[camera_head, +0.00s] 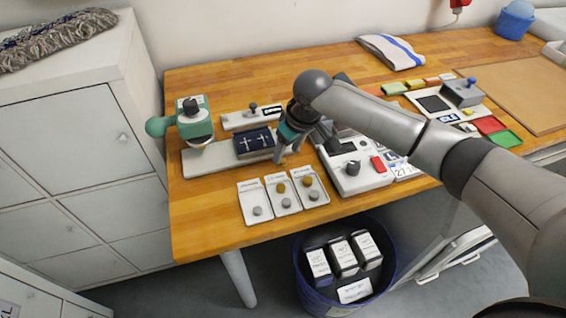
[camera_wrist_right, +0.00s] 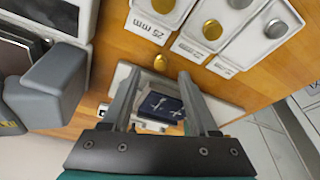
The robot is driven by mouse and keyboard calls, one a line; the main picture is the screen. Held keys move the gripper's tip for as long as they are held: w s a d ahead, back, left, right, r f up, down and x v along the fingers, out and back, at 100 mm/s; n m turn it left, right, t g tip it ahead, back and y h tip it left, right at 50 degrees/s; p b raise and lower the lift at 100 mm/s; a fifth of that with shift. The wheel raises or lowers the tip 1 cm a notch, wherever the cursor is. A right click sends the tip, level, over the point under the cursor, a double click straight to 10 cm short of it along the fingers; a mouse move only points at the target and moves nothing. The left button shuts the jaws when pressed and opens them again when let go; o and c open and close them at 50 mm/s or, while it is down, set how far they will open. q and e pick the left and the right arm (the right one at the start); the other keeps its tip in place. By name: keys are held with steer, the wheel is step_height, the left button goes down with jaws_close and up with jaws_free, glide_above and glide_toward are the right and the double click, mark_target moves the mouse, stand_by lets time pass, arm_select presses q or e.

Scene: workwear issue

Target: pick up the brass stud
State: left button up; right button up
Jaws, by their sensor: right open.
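The brass stud (camera_wrist_right: 160,62) is a small round gold-coloured piece in the right wrist view. It appears to lie on the wooden tabletop, near the label end of a white card. My right gripper (camera_wrist_right: 158,77) is open and empty, pointing down over the table, with the stud showing between its fingertips. In the head view the right gripper (camera_head: 290,153) is behind the white cards, and this stud cannot be made out, probably hidden by the gripper. My left gripper is not in view.
White cards (camera_head: 248,190) hold gold and silver round pieces. A dark blue piece with white crosses (camera_head: 252,143) lies on a pale slab (camera_head: 205,163). A teal press (camera_head: 194,125) stands left, a grey machine (camera_head: 365,177) right. A blue bin (camera_head: 305,280) with boxes stands below.

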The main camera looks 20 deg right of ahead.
mark_target(284, 161)
steer(key=x, duration=0.3)
steer(key=shift+f+b, duration=0.3)
jaws_close()
stand_by(0.3)
